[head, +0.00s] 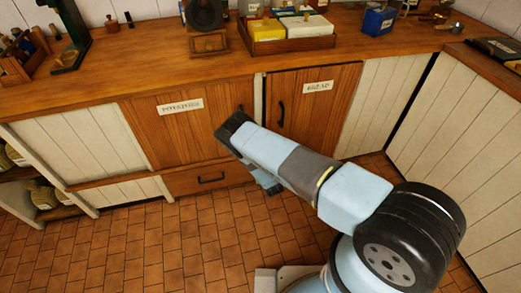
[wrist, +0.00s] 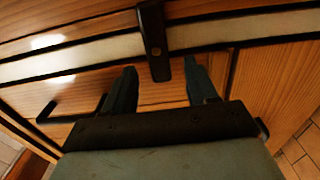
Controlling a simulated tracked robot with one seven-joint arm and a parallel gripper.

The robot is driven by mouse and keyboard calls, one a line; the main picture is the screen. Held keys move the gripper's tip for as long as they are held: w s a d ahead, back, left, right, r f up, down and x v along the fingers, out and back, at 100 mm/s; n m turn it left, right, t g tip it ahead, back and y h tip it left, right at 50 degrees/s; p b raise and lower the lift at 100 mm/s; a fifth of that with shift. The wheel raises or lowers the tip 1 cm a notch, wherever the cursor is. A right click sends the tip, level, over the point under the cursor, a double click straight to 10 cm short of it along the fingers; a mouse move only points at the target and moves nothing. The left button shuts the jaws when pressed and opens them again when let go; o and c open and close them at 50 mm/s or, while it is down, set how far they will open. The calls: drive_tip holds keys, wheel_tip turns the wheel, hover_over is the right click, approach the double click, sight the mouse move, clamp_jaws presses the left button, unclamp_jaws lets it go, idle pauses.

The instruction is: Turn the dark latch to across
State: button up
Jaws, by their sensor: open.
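The dark latch (wrist: 152,30) is a flat bar with a round pivot screw, in the wrist view. My gripper (wrist: 161,68) is open, one finger on each side of the latch's lower end. I cannot tell whether either finger touches it. In the head view my gripper (head: 233,124) is at the cupboard front by the pale post (head: 258,96) between the two doors. The latch is hidden there behind my gripper.
A labelled wooden door (head: 165,130) is left of the post, the BREAD door (head: 318,100) right. Dark handles (head: 281,114) stick out near the post. A drawer (head: 200,178) sits below. The counter (head: 130,50) above carries a tray of boxes. The tiled floor (head: 150,240) is clear.

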drive_tip(key=v, duration=1)
drive_tip(key=shift+s, duration=0.1)
